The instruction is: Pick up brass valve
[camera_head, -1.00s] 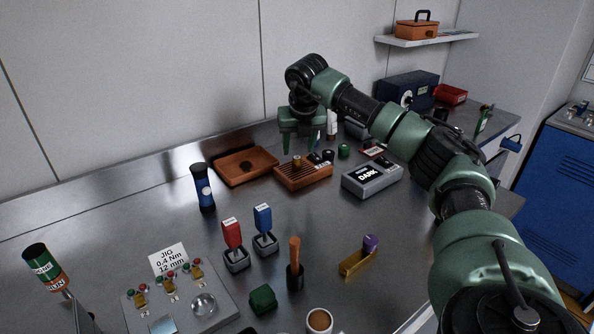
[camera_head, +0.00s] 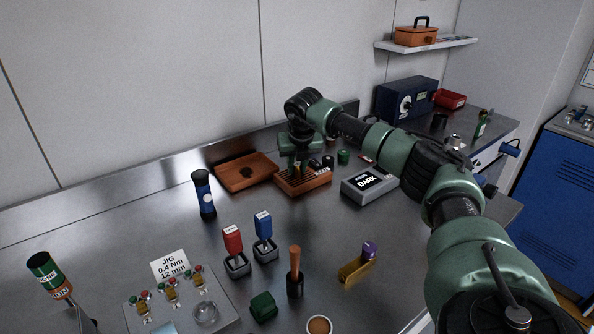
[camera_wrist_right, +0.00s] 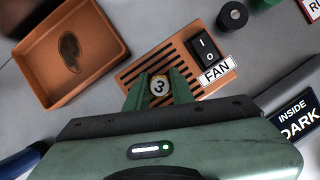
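The brass valve (camera_wrist_right: 160,86) is a small round brass piece with a white top marked 3. It stands at the slotted orange-brown fan panel (camera_wrist_right: 147,69), which also shows in the head view (camera_head: 318,182). My right gripper (camera_head: 299,170) points down over the panel. In the wrist view, the fingers of the right gripper (camera_wrist_right: 159,88) are on both sides of the valve and look shut on it. In the head view the fingers largely hide the valve. My left gripper is not in view.
An orange-brown tray (camera_head: 226,178) lies left of the panel, and a grey DARK box (camera_head: 372,192) lies right of it. A black FAN rocker switch (camera_wrist_right: 205,50) stands close to the fingers. A dark blue flashlight-like cylinder (camera_head: 203,196) stands in front of the tray.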

